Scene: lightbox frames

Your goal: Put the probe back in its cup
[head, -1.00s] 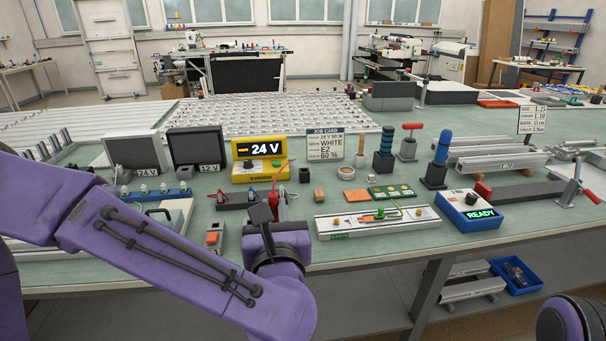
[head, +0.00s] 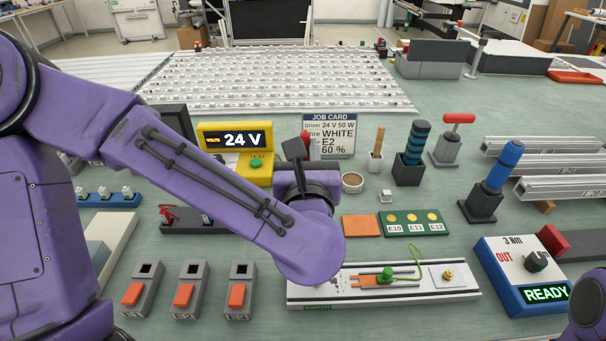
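My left gripper (head: 298,165) is at the right side of the yellow 24 V meter (head: 222,140), in front of the job card. I see it from behind; my wrist hides its fingers. A small red piece (head: 306,139), which looks like the top of the probe, shows just beyond the gripper. Whether the fingers are shut on it I cannot tell. The small dark cup that stood right of the meter is hidden behind my gripper, so I cannot see whether the probe is in it. Only a purple part of my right arm shows at the lower right; its gripper is out of view.
The job card (head: 330,133) stands close behind my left gripper. A round tin (head: 352,181), a brush holder (head: 375,162) and a blue-banded tool (head: 414,150) stand to the right. The earth-marked fixture (head: 330,293) lies below my wrist. Orange-buttoned connectors (head: 185,290) are at front left.

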